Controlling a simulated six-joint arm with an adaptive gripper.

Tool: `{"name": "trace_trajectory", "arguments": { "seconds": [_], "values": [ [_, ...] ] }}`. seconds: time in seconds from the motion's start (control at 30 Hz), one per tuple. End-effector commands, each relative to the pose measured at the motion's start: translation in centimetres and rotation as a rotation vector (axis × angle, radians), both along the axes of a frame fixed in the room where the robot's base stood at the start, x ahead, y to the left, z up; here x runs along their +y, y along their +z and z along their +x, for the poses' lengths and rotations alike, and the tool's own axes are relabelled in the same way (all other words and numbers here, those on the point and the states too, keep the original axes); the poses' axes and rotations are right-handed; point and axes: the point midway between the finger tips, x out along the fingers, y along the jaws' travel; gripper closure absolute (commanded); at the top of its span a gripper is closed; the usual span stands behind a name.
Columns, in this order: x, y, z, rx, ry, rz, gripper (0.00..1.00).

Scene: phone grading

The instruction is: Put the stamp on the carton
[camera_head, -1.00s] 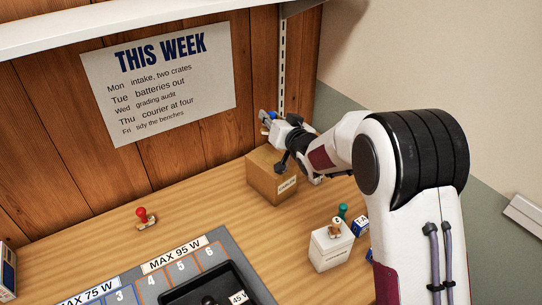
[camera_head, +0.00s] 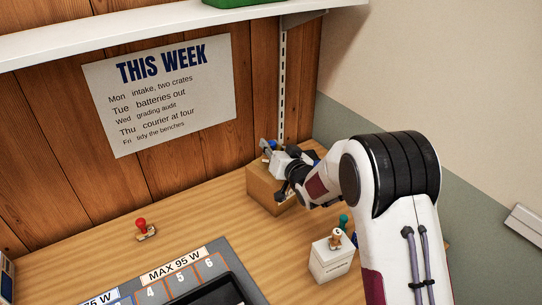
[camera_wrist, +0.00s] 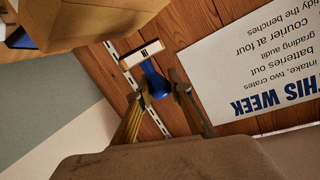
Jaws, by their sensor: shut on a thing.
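My gripper (camera_head: 269,151) is shut on a stamp with a blue handle (camera_wrist: 156,82) and a pale labelled base. The wrist view shows its fingers (camera_wrist: 160,100) closed on the handle, with the base sticking out past them. The brown carton (camera_head: 262,190) stands on the bench against the back wall, partly hidden by my gripper and arm. In the head view the gripper is at the carton's top, over its back left part. I cannot tell whether the stamp touches the carton. A brown box surface, probably the carton, fills the wrist view's upper left (camera_wrist: 90,22).
A red-handled stamp (camera_head: 145,229) stands on the bench at left. A white box (camera_head: 331,262) stands in front of the carton, with a tan-handled stamp (camera_head: 336,237) on it and a teal-topped one (camera_head: 343,221) behind. A grey numbered mat (camera_head: 205,263) lies in front.

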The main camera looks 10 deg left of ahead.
Motion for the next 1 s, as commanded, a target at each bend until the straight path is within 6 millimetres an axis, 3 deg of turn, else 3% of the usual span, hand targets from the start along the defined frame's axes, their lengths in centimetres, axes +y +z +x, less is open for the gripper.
{"name": "trace_trajectory", "arguments": {
  "seconds": [0.4, 0.87, 0.9, 0.97, 1.0],
  "values": [
    [0.0, -3.5, 0.0, 0.001, 0.000, 0.000, 1.00],
    [0.0, -3.9, 0.0, 0.001, -0.001, -0.001, 1.00],
    [0.0, -3.9, 0.0, 0.001, -0.001, -0.001, 0.78],
    [0.0, -3.9, 0.0, 0.001, -0.001, -0.001, 0.64],
    [0.0, -3.9, 0.0, 0.001, -0.001, -0.001, 0.64]
  ]
}}
